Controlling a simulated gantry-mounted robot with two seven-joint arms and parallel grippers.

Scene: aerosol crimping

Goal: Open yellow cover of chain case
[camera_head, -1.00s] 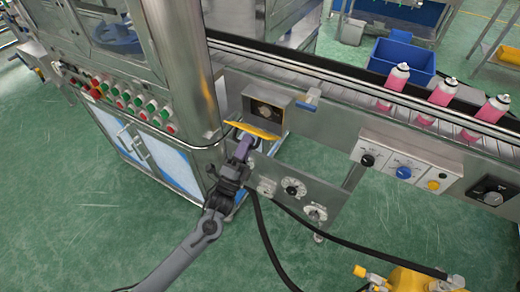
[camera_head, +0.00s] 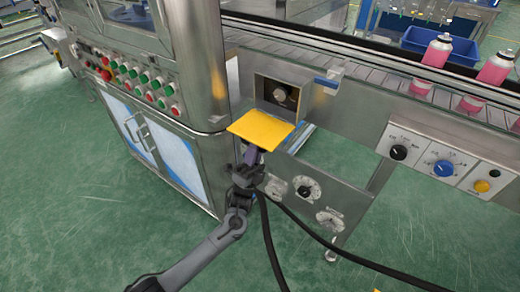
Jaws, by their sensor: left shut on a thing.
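The chain case (camera_head: 278,92) is a steel box on the side of the conveyor, with a dark opening and a round knob inside. Its yellow cover (camera_head: 261,129) is swung down from the front and sticks out below the opening, its broad flat face showing. My left gripper (camera_head: 253,156) is below the cover's outer edge and shut on it; the cover hides the fingertips. My right gripper is not in view.
A steel cabinet with push buttons (camera_head: 140,82) stands close on the left. A blue handle (camera_head: 327,82) sits right of the case. Black cables (camera_head: 330,245) hang below. Knob panels (camera_head: 430,160) are at right; pink cans (camera_head: 436,50) stand on the conveyor.

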